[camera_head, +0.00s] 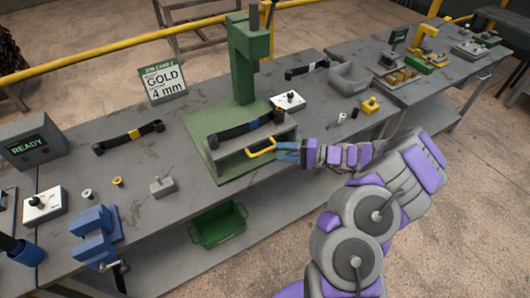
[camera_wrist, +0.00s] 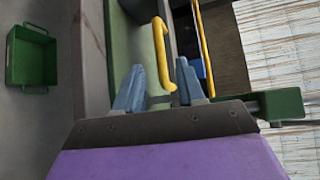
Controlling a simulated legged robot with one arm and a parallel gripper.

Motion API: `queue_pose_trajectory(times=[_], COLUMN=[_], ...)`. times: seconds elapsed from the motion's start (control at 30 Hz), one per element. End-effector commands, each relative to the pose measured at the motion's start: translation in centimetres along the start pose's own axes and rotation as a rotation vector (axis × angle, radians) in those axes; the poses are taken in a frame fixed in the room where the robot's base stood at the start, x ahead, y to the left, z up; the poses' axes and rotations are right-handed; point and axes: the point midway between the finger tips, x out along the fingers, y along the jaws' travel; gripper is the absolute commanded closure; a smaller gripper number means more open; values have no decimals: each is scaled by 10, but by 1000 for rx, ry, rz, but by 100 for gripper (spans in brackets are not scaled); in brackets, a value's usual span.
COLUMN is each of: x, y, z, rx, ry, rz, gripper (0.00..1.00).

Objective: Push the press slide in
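The press slide (camera_head: 226,160) is a grey block at the base of the green press (camera_head: 243,60), with a yellow handle (camera_head: 261,148) on its front. My gripper (camera_head: 284,152) is at the right end of the handle. In the wrist view the two blue fingers (camera_wrist: 158,88) are apart, and the yellow handle (camera_wrist: 159,50) shows between them. Contact between fingers and handle cannot be told.
A white switch box (camera_head: 288,101) stands right of the press. A spring with a yellow band (camera_head: 128,137) lies at the left. A blue vise (camera_head: 95,236) is at the front edge; a green crate (camera_head: 218,226) is below.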

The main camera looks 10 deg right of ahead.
Motion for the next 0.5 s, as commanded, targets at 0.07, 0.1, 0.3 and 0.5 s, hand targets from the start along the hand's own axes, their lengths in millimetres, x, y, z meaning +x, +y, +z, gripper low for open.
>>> queue_pose_trajectory(times=[0.07, 0.1, 0.3, 0.5], x=[18, 25, 55, 68], y=[2, 2, 1, 0], z=[1, 1, 2, 1], rx=[1, 1, 1, 2], ry=[-4, -3, -4, -1], rz=[1, 2, -1, -1], gripper=[61, 61, 61, 61])
